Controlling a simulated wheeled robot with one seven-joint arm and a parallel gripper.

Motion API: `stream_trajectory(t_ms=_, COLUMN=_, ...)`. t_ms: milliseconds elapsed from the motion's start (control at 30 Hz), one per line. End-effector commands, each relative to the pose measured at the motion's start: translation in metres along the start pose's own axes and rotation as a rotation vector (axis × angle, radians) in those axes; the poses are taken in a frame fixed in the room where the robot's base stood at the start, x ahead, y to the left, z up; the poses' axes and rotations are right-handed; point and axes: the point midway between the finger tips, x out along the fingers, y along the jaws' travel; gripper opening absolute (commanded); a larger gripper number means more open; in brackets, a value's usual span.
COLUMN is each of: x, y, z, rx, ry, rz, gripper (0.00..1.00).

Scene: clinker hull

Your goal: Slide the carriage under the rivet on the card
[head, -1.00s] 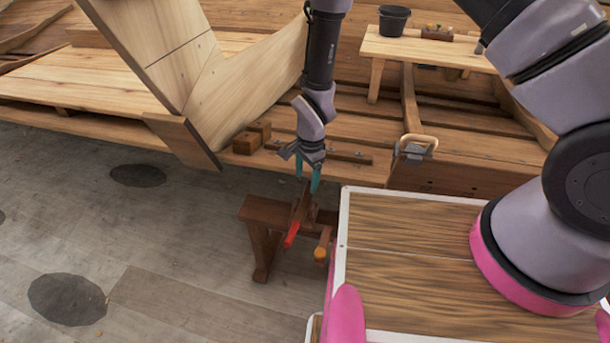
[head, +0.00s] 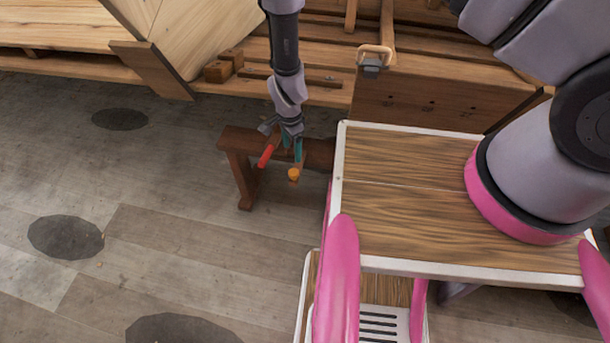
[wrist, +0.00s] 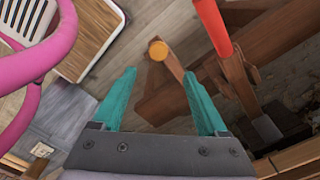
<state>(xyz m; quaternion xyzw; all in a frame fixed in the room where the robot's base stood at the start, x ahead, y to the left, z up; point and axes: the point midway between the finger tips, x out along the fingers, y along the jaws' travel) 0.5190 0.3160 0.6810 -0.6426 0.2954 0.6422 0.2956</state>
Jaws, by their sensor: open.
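A dark wooden trestle (head: 235,140) stands on the floor beside the hull. On it are a red handle (head: 266,156) and a wooden peg with an orange end (head: 294,174). My gripper (head: 291,152) is over the trestle, fingers pointing down, close to the orange end. In the wrist view my gripper (wrist: 159,76) is open and empty. The orange end (wrist: 158,50) shows in line with the gap between the teal fingers, and the red handle (wrist: 211,25) lies to the right. I cannot make out which part is the carriage, nor the card or its rivet.
My wood-topped base fills the right. A wooden panel (head: 425,104) with dark marks stands behind it, with a grey clamp-like thing with a wooden handle (head: 373,60) at its upper edge. Wooden blocks (head: 223,66) lie on the hull planks.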

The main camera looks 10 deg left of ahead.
Motion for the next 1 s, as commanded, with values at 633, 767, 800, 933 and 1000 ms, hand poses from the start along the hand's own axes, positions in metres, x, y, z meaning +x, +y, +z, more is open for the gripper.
stream_trajectory(t_ms=633, x=0.099, y=0.0, z=0.001, rx=0.001, ry=0.0, rz=0.001, gripper=0.76)
stream_trajectory(t_ms=767, x=0.109, y=0.0, z=0.001, rx=0.001, ry=0.0, rz=0.001, gripper=0.76)
stream_trajectory(t_ms=800, x=0.11, y=-0.001, z=0.001, rx=0.001, ry=0.0, rz=0.0, gripper=0.76)
stream_trajectory(t_ms=933, x=0.112, y=-0.001, z=0.002, rx=0.002, ry=0.0, rz=0.0, gripper=0.76)
stream_trajectory(t_ms=1000, x=0.112, y=-0.001, z=0.002, rx=0.001, ry=0.0, rz=0.0, gripper=0.76)
